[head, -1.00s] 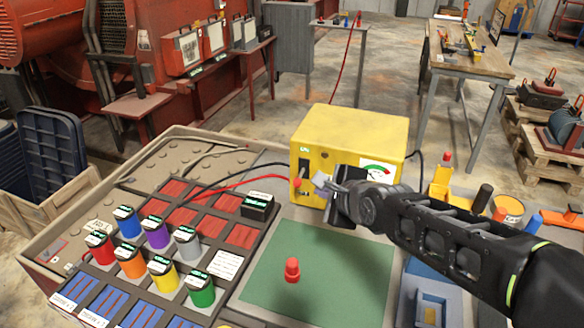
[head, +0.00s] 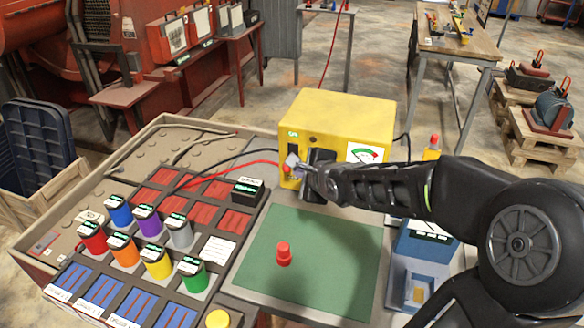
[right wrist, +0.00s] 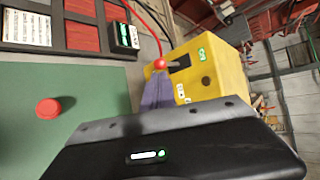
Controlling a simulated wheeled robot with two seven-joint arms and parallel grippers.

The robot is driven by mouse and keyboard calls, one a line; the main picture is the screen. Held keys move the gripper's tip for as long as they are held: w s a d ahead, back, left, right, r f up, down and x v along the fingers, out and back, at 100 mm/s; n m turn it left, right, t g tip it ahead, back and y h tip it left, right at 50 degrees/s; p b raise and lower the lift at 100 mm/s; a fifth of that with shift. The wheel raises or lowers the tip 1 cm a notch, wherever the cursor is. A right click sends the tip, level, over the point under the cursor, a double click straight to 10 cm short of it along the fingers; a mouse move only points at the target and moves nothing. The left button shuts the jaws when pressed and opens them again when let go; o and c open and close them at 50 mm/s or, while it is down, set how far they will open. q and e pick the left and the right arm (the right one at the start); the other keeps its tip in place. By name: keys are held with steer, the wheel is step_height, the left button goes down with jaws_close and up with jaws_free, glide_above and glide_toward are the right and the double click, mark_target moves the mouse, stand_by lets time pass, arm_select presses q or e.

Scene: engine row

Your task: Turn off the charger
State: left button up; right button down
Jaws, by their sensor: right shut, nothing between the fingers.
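The yellow charger (head: 335,118) stands at the back of the bench, with a dial on its front, a dark switch slot and a small green-lit label. It also shows in the right wrist view (right wrist: 215,75). My right gripper (head: 293,162) is shut and empty, its tips right at the charger's left front, by the switch slot and the red cable plug. In the right wrist view the fingers (right wrist: 158,92) end just below the red plug (right wrist: 159,63) and the dark slot (right wrist: 180,63). I cannot tell whether they touch. The left gripper is out of view.
A green mat (head: 310,255) with a red knob-like piece (head: 283,253) lies in front of the charger. Several coloured cylinders (head: 158,263) stand in a rack at left. A blue device (head: 420,255) sits at right under my arm. Red and black cables run left from the charger.

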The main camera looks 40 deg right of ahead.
mark_target(288, 169)
steer(key=x, duration=0.5)
steer(key=shift+s, duration=0.1)
steer(key=shift+w+d+f, duration=0.15)
steer(key=shift+w+f, duration=0.15)
steer(key=shift+w, duration=0.35)
steer(key=shift+b, duration=0.3)
steer(key=shift+f+b, duration=0.2)
steer(key=shift+b, duration=0.15)
step_height(288, 169, down, 4)
steer(key=n+t+h+b, duration=0.2)
steer(key=t+h+b, duration=0.1)
steer(key=b, duration=1.7)
steer(key=shift+d+r+t+b, duration=0.1)
steer(key=shift+t+b, duration=0.2)
steer(key=shift+t, duration=0.1)
